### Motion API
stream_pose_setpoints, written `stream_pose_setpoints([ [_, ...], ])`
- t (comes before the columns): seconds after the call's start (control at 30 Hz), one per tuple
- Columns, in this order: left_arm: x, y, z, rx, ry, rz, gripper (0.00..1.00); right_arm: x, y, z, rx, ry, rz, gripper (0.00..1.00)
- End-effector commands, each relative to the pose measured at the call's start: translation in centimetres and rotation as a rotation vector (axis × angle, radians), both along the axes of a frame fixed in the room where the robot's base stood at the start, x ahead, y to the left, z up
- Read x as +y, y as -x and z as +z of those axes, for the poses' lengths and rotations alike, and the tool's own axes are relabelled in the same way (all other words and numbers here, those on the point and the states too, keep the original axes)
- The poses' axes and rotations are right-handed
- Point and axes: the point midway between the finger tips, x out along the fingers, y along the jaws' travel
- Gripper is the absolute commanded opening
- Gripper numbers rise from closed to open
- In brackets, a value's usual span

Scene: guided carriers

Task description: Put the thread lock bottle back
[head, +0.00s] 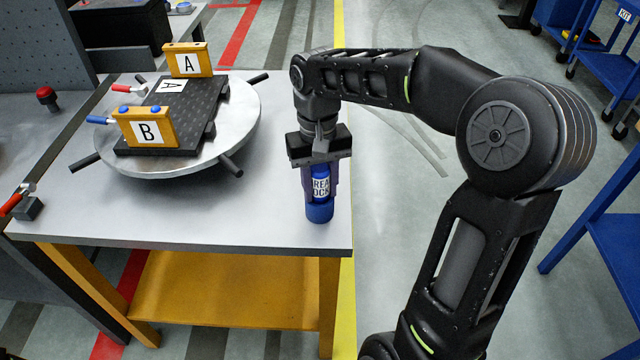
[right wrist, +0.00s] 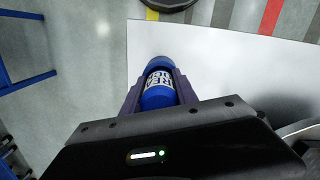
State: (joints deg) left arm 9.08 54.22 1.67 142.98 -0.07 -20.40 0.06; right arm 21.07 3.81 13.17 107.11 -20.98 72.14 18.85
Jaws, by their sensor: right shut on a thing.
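The thread lock bottle (head: 320,212) is blue with a white label of dark letters; the label is partly covered. My right gripper (head: 320,183) points down and is shut on it, one finger on each side. The bottle is upright, at the right edge of the grey table (head: 270,225). I cannot tell whether its base touches the top. In the right wrist view, the bottle (right wrist: 158,98) sits between the two purple-grey fingers. My left gripper is not in view.
A round metal turntable (head: 245,110) with handles stands left of the bottle. A red-handled clamp (head: 22,200) is at the far left. Blue carts (head: 605,60) stand at the right.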

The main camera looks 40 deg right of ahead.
Motion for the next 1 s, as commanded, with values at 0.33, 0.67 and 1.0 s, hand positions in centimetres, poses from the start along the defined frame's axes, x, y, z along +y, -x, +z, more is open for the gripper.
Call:
stream_pose_setpoints([
  [0.33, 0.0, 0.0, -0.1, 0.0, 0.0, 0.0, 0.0, 0.1, 0.0, -0.3, 0.002, -0.002, 0.001, 0.5],
  [0.67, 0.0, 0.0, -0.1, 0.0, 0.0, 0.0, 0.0, 0.3, 0.1, -0.4, 0.004, -0.006, 0.003, 0.57],
  [1.0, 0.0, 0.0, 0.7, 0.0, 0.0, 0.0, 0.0, 0.3, -0.1, 1.4, 0.001, -0.006, 0.004, 0.57],
])
